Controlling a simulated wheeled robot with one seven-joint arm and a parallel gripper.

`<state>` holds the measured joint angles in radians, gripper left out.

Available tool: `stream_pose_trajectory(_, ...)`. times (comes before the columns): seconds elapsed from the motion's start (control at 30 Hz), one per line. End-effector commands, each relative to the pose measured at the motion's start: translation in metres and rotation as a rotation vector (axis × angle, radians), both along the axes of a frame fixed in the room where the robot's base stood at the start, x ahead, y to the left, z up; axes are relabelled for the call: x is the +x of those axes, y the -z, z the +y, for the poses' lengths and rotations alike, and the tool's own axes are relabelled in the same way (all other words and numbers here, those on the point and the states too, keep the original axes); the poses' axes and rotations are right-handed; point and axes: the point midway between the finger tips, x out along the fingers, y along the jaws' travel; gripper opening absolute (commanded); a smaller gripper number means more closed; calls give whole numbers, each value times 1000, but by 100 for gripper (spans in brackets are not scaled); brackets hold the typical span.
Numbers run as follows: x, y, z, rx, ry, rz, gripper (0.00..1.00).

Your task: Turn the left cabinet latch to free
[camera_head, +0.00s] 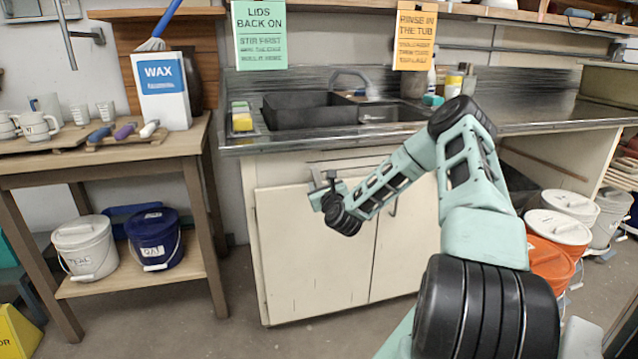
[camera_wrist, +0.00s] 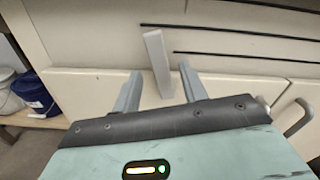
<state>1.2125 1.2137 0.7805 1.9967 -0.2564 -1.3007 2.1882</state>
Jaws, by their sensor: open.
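The left cabinet latch (camera_wrist: 154,50) is a pale grey bar in the wrist view. It stands nearly upright, tilted slightly, across the seam between the upper panel and the door. My gripper (camera_wrist: 160,69) is open, with one finger on each side of the latch's lower part. I see a gap on both sides, and cannot tell whether either finger touches. In the head view my gripper (camera_head: 322,184) is at the top of the left cabinet door (camera_head: 300,265), which is shut. There the gripper and wrist hide most of the latch.
The cabinet carries a steel counter (camera_head: 520,115) with a black sink (camera_head: 300,110). A door handle (camera_wrist: 298,118) is at the right in the wrist view. A wooden table (camera_head: 25,180) stands left, with a white bucket (camera_head: 86,245) and a blue bucket (camera_head: 155,238) below.

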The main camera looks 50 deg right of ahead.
Motion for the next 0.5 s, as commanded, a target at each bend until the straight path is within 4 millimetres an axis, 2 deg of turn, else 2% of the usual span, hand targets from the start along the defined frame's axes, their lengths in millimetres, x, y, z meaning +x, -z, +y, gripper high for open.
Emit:
stream_pose_trajectory(0.2,17,1,-11,1,0,-1,43)
stream_pose_trajectory(0.5,20,1,-12,1,0,1,43)
